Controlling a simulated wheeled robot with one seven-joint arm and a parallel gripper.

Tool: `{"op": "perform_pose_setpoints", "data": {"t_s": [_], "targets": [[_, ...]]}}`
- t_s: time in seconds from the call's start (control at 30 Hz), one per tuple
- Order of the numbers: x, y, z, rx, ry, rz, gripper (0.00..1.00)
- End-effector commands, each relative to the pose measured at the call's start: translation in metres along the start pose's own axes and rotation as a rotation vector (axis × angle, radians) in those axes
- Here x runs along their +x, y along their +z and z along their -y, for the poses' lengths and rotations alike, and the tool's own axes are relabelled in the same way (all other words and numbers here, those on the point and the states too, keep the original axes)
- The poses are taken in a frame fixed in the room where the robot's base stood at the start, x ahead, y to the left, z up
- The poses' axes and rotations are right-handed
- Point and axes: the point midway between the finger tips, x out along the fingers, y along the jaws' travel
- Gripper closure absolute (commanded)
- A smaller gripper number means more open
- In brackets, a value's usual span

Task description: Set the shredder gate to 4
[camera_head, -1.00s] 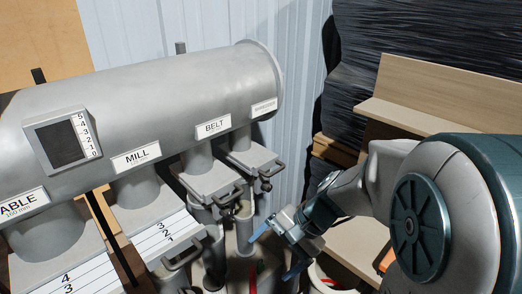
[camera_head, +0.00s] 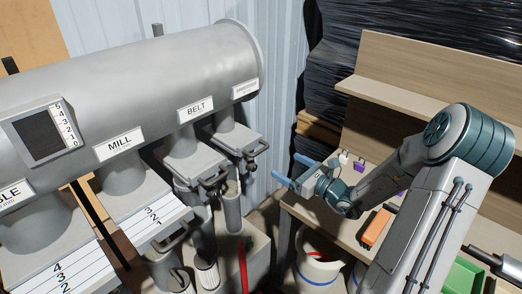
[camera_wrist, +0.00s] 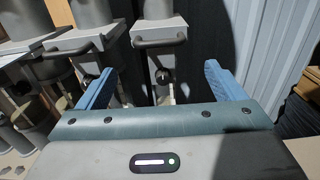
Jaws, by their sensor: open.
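The shredder gate (camera_head: 238,143) is the rightmost grey slide gate, under the small label at the right end of the big duct (camera_head: 130,75). That label is too small to read surely. Its bar handle (camera_head: 257,149) sticks out to the front right, and no numbers show on its plate. My gripper (camera_head: 291,171) is open and empty, to the right of that handle and apart from it, blue fingers pointing left. In the wrist view, a gate handle (camera_wrist: 160,42), apparently the shredder gate's, lies beyond and between my open fingers (camera_wrist: 160,78).
The belt gate (camera_head: 195,165) and mill gate (camera_head: 150,208) stand to the left; the mill plate shows 3, 2, 1. A gauge (camera_head: 42,132) sits on the duct. A wooden bench (camera_head: 350,235) with an orange block (camera_head: 376,228) stands right; a white bucket (camera_head: 318,270) is below.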

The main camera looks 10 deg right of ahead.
Motion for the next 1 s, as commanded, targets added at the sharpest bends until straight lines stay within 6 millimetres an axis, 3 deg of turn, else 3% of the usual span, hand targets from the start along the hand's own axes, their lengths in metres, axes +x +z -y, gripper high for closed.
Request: {"op": "perform_pose_setpoints", "data": {"t_s": [0.3, 0.5, 0.7, 1.0], "targets": [[0.068, 0.002, -0.002, 0.0, 0.006, 0.0, 0.11], [0.103, 0.002, -0.002, 0.0, 0.004, -0.001, 0.11], [0.12, 0.0, -0.002, -0.002, 0.003, -0.003, 0.11], [0.123, 0.0, -0.001, -0.002, 0.002, -0.003, 0.11]]}}
